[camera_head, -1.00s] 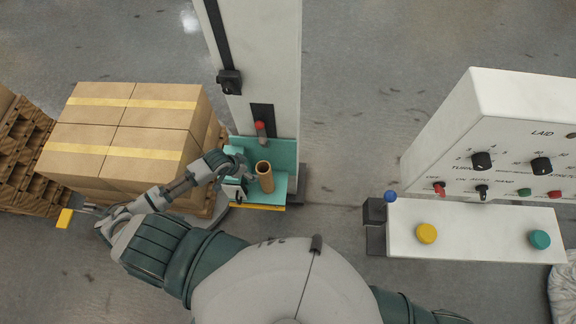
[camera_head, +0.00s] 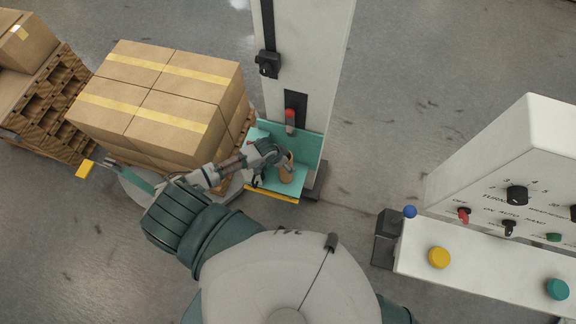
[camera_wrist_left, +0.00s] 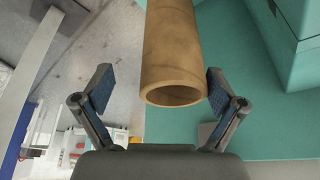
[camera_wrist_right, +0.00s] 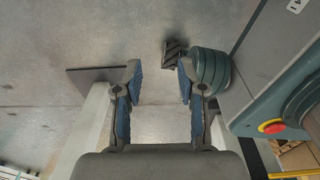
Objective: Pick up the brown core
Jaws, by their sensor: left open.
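The brown core (camera_head: 287,170) is a hollow cardboard tube standing on the teal ledge of the wrapping machine. In the left wrist view the core (camera_wrist_left: 172,55) fills the top middle, with its open end facing the camera. My left gripper (camera_wrist_left: 160,92) is open, with one finger on each side of the core's near end and gaps showing on both sides. In the head view my left gripper (camera_head: 277,157) is at the core and hides part of it. My right gripper (camera_wrist_right: 160,80) is open and empty in the right wrist view; it is out of the head view.
The machine column (camera_head: 305,60) with a red knob (camera_head: 290,117) stands behind the core. A control panel (camera_head: 505,180) is at the right. Clear floor (camera_head: 385,110) lies between column and panel.

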